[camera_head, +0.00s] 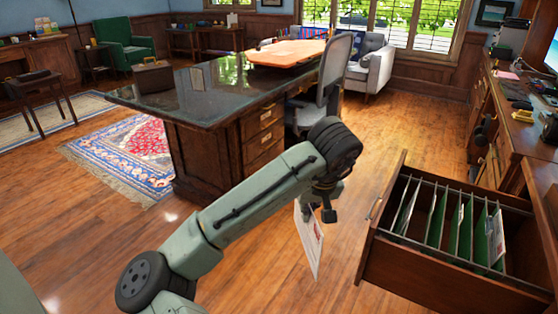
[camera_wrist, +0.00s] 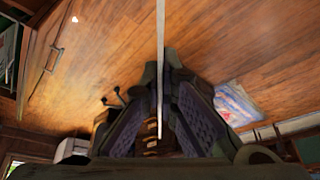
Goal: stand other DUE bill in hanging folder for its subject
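A white bill with some red print (camera_head: 309,243) hangs upright below my gripper (camera_head: 322,200) in the head view; its text is too small to read. In the wrist view the bill (camera_wrist: 160,30) shows edge-on as a thin pale strip between the fingers of my gripper (camera_wrist: 160,75), which is shut on it. The open drawer (camera_head: 440,284) is to the right of the bill and apart from it. Several green hanging folders (camera_head: 437,220) stand in it, and whitish papers (camera_head: 496,238) show in some. I cannot read the folder labels.
A large desk (camera_head: 200,140) with an orange-brown board (camera_head: 285,53) stands behind my arm, with a grey chair (camera_head: 333,80) beside it. A cluttered wooden counter (camera_head: 500,110) runs behind the drawer. Wood floor (camera_head: 385,120) is clear between desk and drawer.

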